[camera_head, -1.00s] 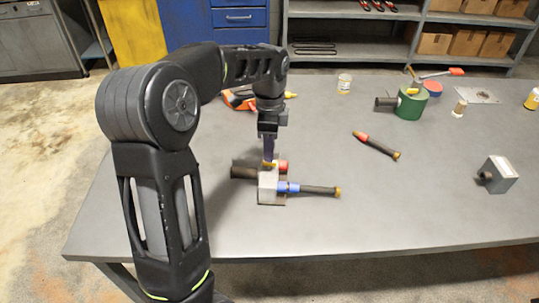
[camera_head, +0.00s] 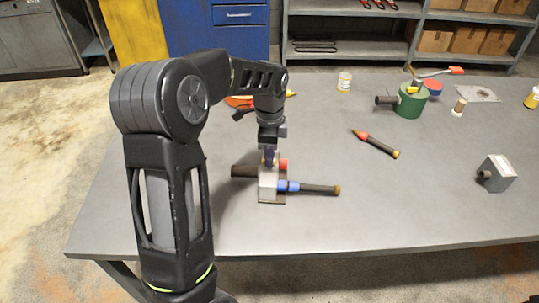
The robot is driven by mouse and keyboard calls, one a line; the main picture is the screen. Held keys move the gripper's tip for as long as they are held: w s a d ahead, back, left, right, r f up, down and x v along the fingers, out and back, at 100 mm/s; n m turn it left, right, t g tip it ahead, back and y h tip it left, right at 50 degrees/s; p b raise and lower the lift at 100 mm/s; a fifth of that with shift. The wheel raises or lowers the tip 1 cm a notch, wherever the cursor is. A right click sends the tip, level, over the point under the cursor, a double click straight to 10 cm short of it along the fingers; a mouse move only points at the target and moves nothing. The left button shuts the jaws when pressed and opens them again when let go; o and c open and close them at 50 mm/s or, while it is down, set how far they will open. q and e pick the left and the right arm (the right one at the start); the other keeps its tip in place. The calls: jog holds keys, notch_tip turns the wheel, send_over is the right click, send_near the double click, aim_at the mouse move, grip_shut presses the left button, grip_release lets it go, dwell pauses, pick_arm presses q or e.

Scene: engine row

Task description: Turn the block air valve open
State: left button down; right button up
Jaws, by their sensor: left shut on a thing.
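A grey metal block (camera_head: 267,187) stands on the grey table, with a dark pipe stub (camera_head: 243,171) on its left. A blue fitting with a dark hose (camera_head: 315,189) sticks out to its right, and a red part (camera_head: 284,164) shows at its upper right. My left gripper (camera_head: 269,163) points down onto the top of the block and is shut on a small brass-coloured part there, which looks like the block air valve. The fingers hide most of that part, so its angle cannot be told. My right gripper is not in view.
A loose red-tipped dark hose (camera_head: 376,143) lies right of the block. A green tank (camera_head: 411,103) with a yellow valve and red-ended lever stands behind it. A grey box (camera_head: 497,173) stands at the right. An orange tool (camera_head: 240,101) lies behind my arm. The front table is clear.

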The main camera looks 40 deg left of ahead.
pick_arm(q)
jog(key=shift+n, duration=0.4)
dwell(0.4)
jog(key=n+b, duration=0.1)
jog(key=n, duration=0.2)
jog(key=shift+n, duration=0.3)
jog(key=n, duration=0.9)
jog(key=shift+b, duration=0.35)
jog(key=n, duration=0.4)
jog(key=shift+n, duration=0.4)
jog(key=c, duration=1.5)
grip_release()
